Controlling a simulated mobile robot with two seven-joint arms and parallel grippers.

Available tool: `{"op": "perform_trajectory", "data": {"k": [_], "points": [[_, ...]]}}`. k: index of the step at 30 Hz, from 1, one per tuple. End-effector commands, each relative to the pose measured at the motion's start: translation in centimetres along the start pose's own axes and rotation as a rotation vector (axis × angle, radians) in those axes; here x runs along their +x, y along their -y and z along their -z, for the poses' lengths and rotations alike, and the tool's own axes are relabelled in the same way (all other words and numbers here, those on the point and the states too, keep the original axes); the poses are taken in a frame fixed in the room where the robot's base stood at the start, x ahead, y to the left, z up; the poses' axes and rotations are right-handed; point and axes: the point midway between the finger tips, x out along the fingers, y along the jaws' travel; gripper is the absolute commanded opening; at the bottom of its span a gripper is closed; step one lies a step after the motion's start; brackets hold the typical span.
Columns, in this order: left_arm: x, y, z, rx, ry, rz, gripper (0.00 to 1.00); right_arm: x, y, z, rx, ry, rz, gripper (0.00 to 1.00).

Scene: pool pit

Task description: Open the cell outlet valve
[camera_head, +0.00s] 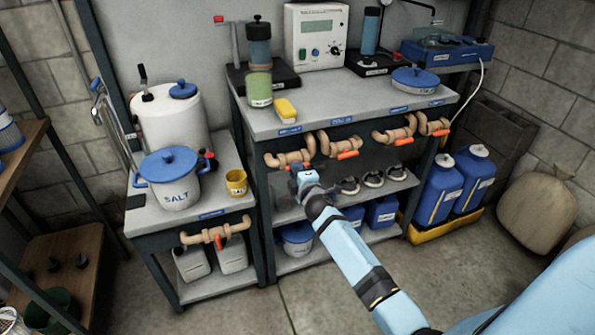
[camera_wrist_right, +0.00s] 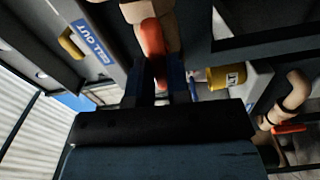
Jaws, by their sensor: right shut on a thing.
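The cell outlet valve is a tan pipe fitting (camera_head: 284,159) with an orange handle, under the left front edge of the bench. In the right wrist view a blue label reading "CELL OUT" (camera_wrist_right: 92,41) is beside its orange handle (camera_wrist_right: 152,38). My right gripper (camera_head: 300,172) is at this leftmost valve, reaching up from below. In the right wrist view its two dark fingers (camera_wrist_right: 162,80) are shut on the orange handle. The fingers partly hide the handle, and its exact angle to the pipe is hard to tell. My left gripper is not in view.
Similar orange-handled valves (camera_head: 338,146) (camera_head: 393,136) line the bench edge (camera_head: 365,120) to the right. Another valve (camera_head: 216,234) is on the lower table at left, with a salt pot (camera_head: 172,190) and yellow cup (camera_head: 236,183). Blue jugs (camera_head: 440,189) stand at right.

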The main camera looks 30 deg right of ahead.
Motion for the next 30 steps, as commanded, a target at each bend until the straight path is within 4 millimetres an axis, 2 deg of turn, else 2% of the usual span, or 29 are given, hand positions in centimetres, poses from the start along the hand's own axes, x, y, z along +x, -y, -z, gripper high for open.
{"op": "perform_trajectory", "data": {"k": [9,23,24,26,27,30], "points": [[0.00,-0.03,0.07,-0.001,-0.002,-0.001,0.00,0.11,-0.19,-0.11,-0.091,0.002,-0.004,0.00],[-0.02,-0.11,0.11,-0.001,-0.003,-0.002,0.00,0.13,-0.23,-0.13,-0.102,0.002,-0.004,0.00],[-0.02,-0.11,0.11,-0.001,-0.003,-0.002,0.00,0.13,-0.23,-0.13,-0.102,0.002,-0.004,0.24],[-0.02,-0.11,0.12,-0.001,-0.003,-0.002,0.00,0.11,-0.21,-0.11,-0.101,0.002,-0.004,0.38],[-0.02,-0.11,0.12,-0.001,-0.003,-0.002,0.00,0.10,-0.18,-0.10,-0.101,0.002,-0.004,0.43],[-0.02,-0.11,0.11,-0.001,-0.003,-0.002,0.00,0.07,-0.11,-0.08,-0.100,0.001,-0.002,0.43]]}}
